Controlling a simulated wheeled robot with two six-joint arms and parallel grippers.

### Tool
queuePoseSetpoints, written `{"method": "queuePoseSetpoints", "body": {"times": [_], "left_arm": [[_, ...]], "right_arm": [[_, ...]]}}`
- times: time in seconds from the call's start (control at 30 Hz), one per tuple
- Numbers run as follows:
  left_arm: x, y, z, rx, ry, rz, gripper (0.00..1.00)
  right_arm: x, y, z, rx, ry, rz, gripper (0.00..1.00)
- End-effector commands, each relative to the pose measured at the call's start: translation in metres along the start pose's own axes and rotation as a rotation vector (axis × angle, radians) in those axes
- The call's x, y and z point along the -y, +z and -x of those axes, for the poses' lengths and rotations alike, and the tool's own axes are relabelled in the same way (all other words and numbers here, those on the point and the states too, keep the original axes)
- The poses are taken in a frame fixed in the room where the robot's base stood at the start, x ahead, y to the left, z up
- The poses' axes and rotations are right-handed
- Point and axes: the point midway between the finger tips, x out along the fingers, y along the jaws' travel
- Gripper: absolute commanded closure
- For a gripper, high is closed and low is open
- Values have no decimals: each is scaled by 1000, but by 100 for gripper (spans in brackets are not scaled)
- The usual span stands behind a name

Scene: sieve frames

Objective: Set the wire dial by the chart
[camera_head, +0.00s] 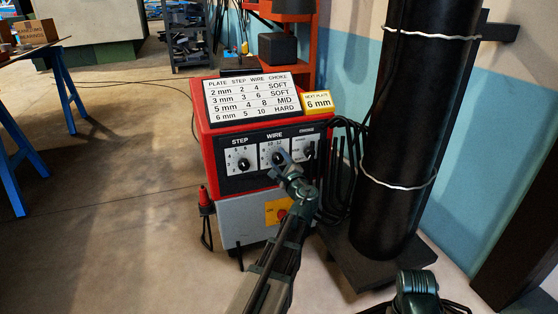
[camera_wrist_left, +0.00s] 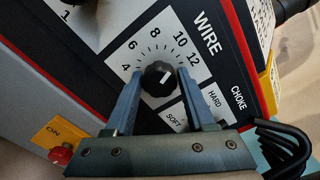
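The wire dial (camera_head: 273,159) is a black knob in the middle of the red machine's front panel. It also shows in the left wrist view (camera_wrist_left: 158,79), with numbers 4 to 12 around it. Its white mark points up and right in that view, apparently between 10 and 12. My left gripper (camera_wrist_left: 159,72) is open, one finger on each side of the knob, seemingly with narrow gaps. The chart (camera_head: 252,96) on top lists plate, step, wire and choke; its 6 mm row reads 5, 10, HARD. A yellow card (camera_head: 317,101) reads "NEXT PLATE 6 mm".
The step dial (camera_head: 243,165) is left of the wire dial and the choke dial (camera_head: 309,151) right of it. A red button (camera_wrist_left: 61,154) sits on a yellow plate below. A black cylinder (camera_head: 404,130) and hanging cables stand close on the right.

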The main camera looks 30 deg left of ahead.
Motion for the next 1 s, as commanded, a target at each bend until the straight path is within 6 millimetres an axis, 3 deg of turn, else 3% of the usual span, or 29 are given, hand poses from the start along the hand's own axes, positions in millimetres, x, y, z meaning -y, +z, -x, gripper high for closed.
{"method": "queuePoseSetpoints", "body": {"times": [0.03, 0.1, 0.47, 1.0], "left_arm": [[0, 0, 0, 0, 0, 0, 34], [0, 0, 0, 1, 0, 0, 24], [0, 1, 6, 1, 0, -1, 24], [-1, 1, 111, -1, -2, -1, 24]], "right_arm": [[0, 0, 0, 0, 0, 0, 50], [0, 0, 0, 0, 0, 0, 50], [0, 0, 0, 0, 0, 0, 50], [0, 0, 0, 0, 0, 0, 50]]}}
